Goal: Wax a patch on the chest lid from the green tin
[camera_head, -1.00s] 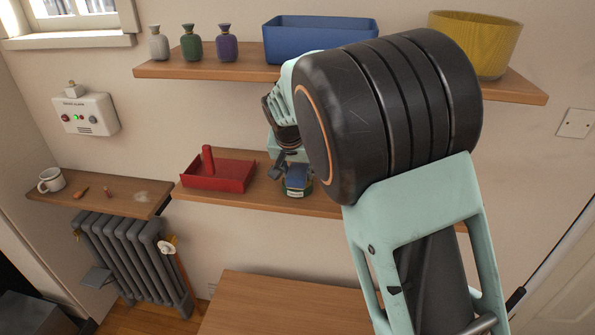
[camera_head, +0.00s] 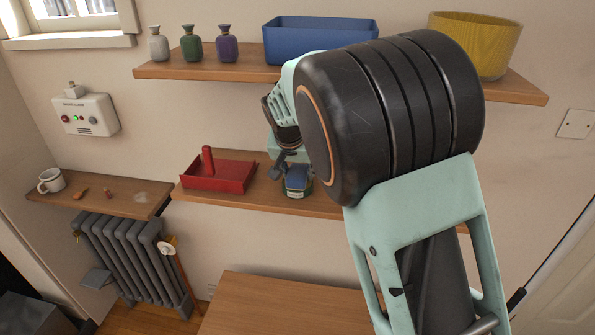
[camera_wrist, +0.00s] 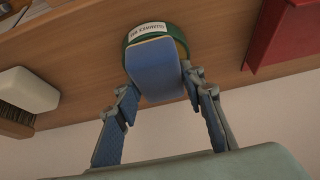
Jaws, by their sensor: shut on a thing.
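The green tin (camera_wrist: 177,38) with a white label stands on the middle shelf, beyond my fingertips in the wrist view; a little of it shows in the head view (camera_head: 298,196). My gripper (camera_wrist: 160,92) is shut on a blue block-shaped pad (camera_wrist: 155,68) with a thin tan edge. The pad covers much of the tin's opening in the wrist view; whether it touches the wax cannot be told. A plain wooden top (camera_head: 285,305) at the bottom of the head view may be the chest lid; my arm hides part of its surroundings.
A red tray (camera_head: 225,178) with an upright handle stands left of the tin. A white-backed brush (camera_wrist: 28,92) lies on the other side. The upper shelf (camera_head: 200,69) overhangs, holding several bottles, a blue bin (camera_head: 315,42) and a yellow bowl (camera_head: 478,45).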

